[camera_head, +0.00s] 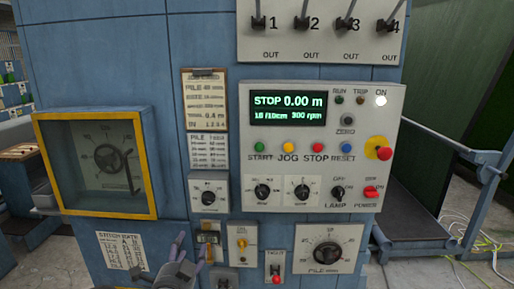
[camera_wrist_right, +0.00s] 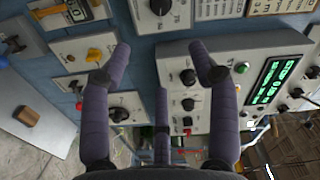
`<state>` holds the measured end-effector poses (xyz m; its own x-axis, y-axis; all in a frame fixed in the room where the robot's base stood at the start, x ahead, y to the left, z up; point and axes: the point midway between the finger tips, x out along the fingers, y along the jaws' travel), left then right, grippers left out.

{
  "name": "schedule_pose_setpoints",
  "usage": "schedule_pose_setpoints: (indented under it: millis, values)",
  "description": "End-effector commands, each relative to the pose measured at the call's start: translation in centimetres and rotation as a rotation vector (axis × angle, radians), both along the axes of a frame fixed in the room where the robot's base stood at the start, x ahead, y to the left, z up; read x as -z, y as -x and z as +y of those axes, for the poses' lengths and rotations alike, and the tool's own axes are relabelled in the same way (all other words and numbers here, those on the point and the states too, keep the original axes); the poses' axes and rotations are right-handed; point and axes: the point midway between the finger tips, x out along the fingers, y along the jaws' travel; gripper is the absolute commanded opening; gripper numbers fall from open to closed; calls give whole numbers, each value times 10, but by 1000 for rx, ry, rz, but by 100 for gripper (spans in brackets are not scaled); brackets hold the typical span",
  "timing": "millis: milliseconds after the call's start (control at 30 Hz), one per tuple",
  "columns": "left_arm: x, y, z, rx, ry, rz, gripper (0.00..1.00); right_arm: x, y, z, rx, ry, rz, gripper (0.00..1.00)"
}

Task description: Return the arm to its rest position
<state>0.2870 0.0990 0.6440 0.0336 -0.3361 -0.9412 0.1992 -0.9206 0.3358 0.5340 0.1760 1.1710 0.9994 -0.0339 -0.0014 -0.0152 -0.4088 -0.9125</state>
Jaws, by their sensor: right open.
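My right gripper (camera_head: 163,262) shows at the bottom of the head view, in front of the lower part of a blue machine cabinet (camera_head: 200,80). Its fingers are spread and nothing is between them. In the right wrist view the gripper (camera_wrist_right: 160,60) is open and empty, its purple-grey fingers apart with panel controls behind them. I cannot tell its exact gap to the panel. My left gripper is in neither view.
The control panel (camera_head: 320,112) shows STOP 0.00 m, with several buttons and knobs. A yellow-framed window (camera_head: 98,160) covers a dial at left. A PILE dial (camera_head: 328,254) is lower right. Cables (camera_head: 470,235) lie on the floor at right.

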Motion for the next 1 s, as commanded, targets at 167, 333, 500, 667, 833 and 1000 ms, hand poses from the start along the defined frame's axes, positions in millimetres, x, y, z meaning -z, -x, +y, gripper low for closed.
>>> schedule_pose_setpoints:
  millis: [167, 333, 500, 667, 833, 1000]
  values:
    - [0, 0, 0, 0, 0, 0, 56, 17, -12, -7, -9, 41, 21, 60]
    - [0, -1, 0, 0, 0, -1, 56, 43, -26, -18, -27, 100, 54, 60]
    - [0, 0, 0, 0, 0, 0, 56, 79, -43, -33, -56, 176, 106, 60]
    - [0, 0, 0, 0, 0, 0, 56, 128, -58, -56, -97, 266, 180, 60]
    - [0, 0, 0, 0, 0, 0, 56, 210, -67, -97, -173, 391, 324, 60]
    - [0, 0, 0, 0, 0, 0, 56, 307, -49, -149, -291, 504, 521, 60]
